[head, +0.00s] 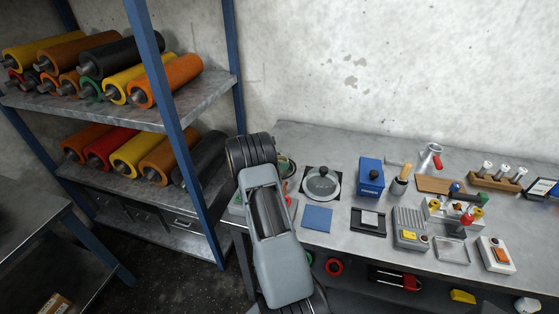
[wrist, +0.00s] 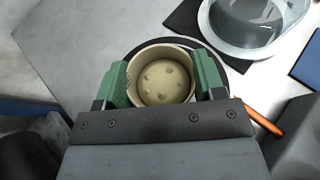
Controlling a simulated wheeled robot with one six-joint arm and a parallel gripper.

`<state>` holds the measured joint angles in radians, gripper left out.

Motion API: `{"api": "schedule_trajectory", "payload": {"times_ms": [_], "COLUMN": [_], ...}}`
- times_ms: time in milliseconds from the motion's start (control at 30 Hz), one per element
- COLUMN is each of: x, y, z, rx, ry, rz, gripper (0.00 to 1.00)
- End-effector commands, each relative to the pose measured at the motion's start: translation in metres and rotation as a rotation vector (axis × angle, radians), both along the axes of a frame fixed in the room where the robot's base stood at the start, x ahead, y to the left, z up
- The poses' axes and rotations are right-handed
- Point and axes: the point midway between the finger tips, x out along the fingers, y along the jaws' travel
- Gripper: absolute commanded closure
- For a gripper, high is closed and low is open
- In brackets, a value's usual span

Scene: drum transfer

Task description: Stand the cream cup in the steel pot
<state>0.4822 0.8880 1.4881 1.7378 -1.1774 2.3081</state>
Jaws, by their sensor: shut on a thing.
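The cream cup (wrist: 161,77) is between the green-padded fingers of my gripper (wrist: 163,88) in the wrist view, with its open mouth and dimpled floor facing the camera. A dark round shape with a pale rim (wrist: 236,90) shows around and below the cup; it may be the steel pot, but the cup and fingers cover most of it. I cannot tell whether the cup touches it. In the head view my arm hides the cup and fingertips. A round rim (head: 289,165) shows partly behind my arm.
A round grey lid with a black knob (head: 322,183) lies on a black mat, right of my arm. A blue square (head: 317,218), a blue box (head: 371,176) and other tools stand further right. An orange handle (wrist: 268,130) lies near my gripper. A roller rack (head: 160,122) stands left.

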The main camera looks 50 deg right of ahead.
Motion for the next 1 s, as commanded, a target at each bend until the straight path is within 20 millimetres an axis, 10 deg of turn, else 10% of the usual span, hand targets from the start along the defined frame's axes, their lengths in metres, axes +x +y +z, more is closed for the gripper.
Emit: {"api": "schedule_trajectory", "payload": {"times_ms": [400, 433, 700, 1000], "x": [0.0, -0.0001, -0.0002, -0.0001], "y": [0.0, 0.0, 0.0, -0.0001], "z": [-0.0048, -0.0047, -0.0034, -0.0003], "rx": [0.0, 0.0, 0.0, 0.0], "ry": [-0.001, 0.0, 0.0, 0.0], "rz": [0.0, 0.0, 0.0, 0.0], "gripper": [0.65, 0.36, 0.11, 0.11]}}
